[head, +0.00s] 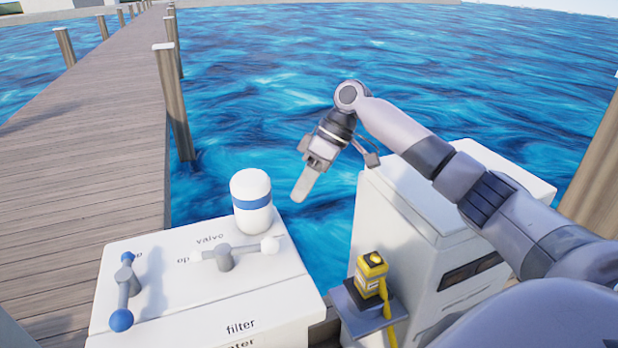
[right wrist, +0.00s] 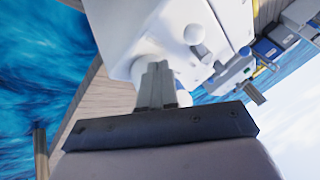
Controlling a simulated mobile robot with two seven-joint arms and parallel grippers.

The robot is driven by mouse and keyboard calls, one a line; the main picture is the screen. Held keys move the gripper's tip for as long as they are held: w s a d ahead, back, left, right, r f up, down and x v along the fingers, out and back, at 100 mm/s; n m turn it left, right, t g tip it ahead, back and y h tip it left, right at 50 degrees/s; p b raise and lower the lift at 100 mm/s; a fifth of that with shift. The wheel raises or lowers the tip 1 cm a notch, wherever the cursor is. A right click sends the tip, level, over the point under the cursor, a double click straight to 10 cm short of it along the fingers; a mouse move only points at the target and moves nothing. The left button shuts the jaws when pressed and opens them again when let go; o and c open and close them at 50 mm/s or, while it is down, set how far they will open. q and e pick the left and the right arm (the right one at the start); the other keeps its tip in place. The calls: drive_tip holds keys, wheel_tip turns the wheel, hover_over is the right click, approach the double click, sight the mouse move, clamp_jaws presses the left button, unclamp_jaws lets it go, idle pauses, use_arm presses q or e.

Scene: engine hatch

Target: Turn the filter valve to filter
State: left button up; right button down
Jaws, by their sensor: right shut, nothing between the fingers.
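A white box (head: 190,325) carries two grey handles. The white-knobbed handle (head: 224,258) lies nearly level across the box, beside printed words reading "valve" and part of "op". The blue-knobbed handle (head: 126,285) stands at the left, pointing front to back. The word "filter" is printed at the front edge; which handle it belongs to I cannot tell. A white canister (head: 251,203) with a blue band stands at the back right corner. My right gripper (head: 301,190) is shut and empty, right of the canister and apart from both handles. Its fingers (right wrist: 157,82) also show in the right wrist view. My left gripper is out of view.
A tall white cabinet (head: 400,225) stands to the right, close to my right arm. A yellow device (head: 370,276) with a yellow cable sits on a small grey shelf on its side. A wooden dock (head: 85,160) runs along the left, with water behind.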

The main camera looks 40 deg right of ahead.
drive_tip(key=a+f, duration=0.2)
drive_tip(key=s+a+f, duration=0.1)
drive_tip(key=a+f, duration=0.1)
drive_tip(key=shift+a+f, duration=0.2)
drive_tip(key=shift+a, duration=0.15)
drive_tip(key=shift+s+a+f, duration=0.15)
drive_tip(key=shift+s+a, duration=0.2)
drive_tip(key=shift+a, duration=0.25)
